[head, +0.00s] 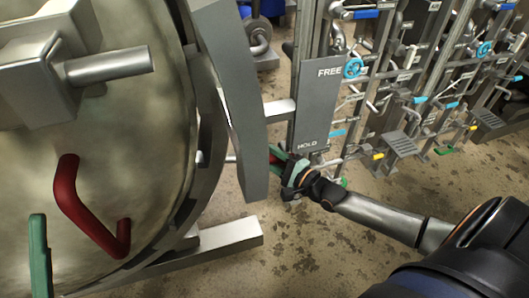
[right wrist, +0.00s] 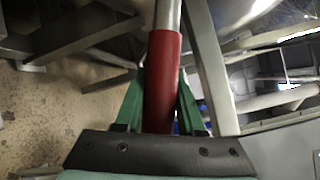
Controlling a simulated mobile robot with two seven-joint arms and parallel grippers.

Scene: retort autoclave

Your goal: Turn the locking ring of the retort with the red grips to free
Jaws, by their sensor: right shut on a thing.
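My right gripper (head: 280,158) is low beside the retort, at the HOLD end of the grey plate. In the right wrist view its two green fingers (right wrist: 162,105) are shut on a red grip (right wrist: 163,75) on a metal rod. In the head view only a little of that grip shows between the fingers. A bent red handle (head: 92,212) is on the door face.
The grey plate (head: 318,105) reads FREE at its top and HOLD at its bottom. Pipe racks with valves (head: 353,68) fill the right. A grey floor beam (head: 225,237) lies below the ring.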

